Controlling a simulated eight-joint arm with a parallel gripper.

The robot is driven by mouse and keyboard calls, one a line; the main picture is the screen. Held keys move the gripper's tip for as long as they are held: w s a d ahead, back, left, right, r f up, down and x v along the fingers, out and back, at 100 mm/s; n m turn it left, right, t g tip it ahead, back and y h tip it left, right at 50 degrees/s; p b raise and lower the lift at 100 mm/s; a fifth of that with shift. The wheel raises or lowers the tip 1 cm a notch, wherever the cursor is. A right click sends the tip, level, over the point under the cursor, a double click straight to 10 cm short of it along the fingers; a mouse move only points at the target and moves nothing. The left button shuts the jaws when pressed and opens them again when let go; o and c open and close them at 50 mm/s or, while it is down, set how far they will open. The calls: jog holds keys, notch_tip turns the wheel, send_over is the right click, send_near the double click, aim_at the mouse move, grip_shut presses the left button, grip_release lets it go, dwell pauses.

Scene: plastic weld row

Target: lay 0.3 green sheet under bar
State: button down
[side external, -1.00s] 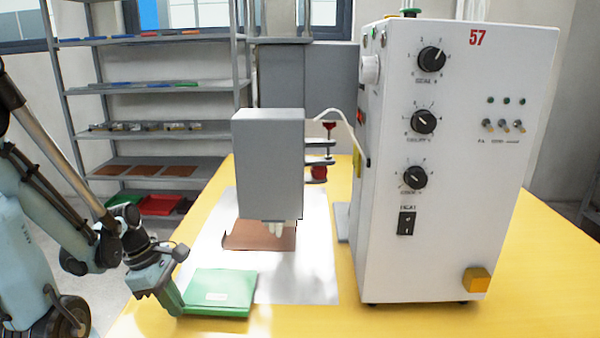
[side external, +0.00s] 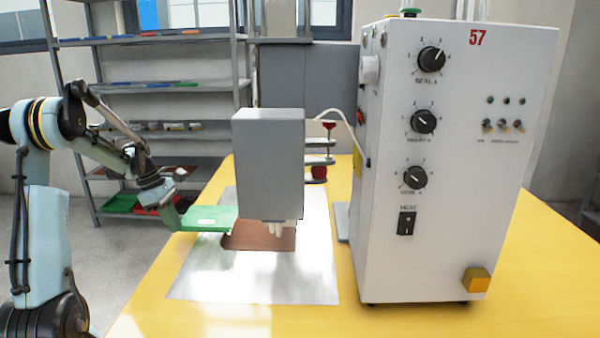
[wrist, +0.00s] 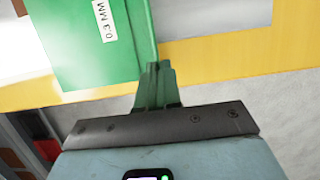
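The green sheet (side external: 212,218) is gripped at its left edge by my gripper (side external: 178,216) and is held roughly level at the left of the grey press head (side external: 268,165). In the wrist view the green sheet (wrist: 85,40) carries a white label reading 0.3 MM, and my gripper (wrist: 158,75) is shut on its edge. The brown sheet (side external: 265,238) lies on the pale metal plate (side external: 210,280) below the head. The green sheet's right edge is close to the brown sheet's left edge; whether they touch is unclear. The bar's underside is mostly hidden.
A tall white control cabinet (side external: 450,170) marked 57 stands right of the head. The yellow table (side external: 140,310) is clear at the front left. A metal shelf (side external: 150,90) with coloured sheets and trays stands behind. A red-knobbed clamp (side external: 320,150) sits behind the head.

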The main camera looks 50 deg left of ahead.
aim_at(232, 224)
jog(key=a, duration=0.3)
jog(key=shift+w+a+r, duration=0.2)
jog(key=shift+w+a, duration=0.2)
jog(key=shift+w+d+f, duration=0.7)
jog(key=shift+w+d, duration=0.15)
jog(key=shift+w+d+f, duration=0.7)
jog(key=shift+w+d, duration=0.1)
jog(key=shift+d, duration=0.05)
jog(key=shift+w+d, duration=0.25)
jog(key=shift+w+d+f, duration=0.2)
jog(key=shift+w+d, duration=3.75)
jog(key=shift+w+d+f, duration=0.1)
jog(key=shift+f, duration=1)
jog(key=shift+f, duration=0.15)
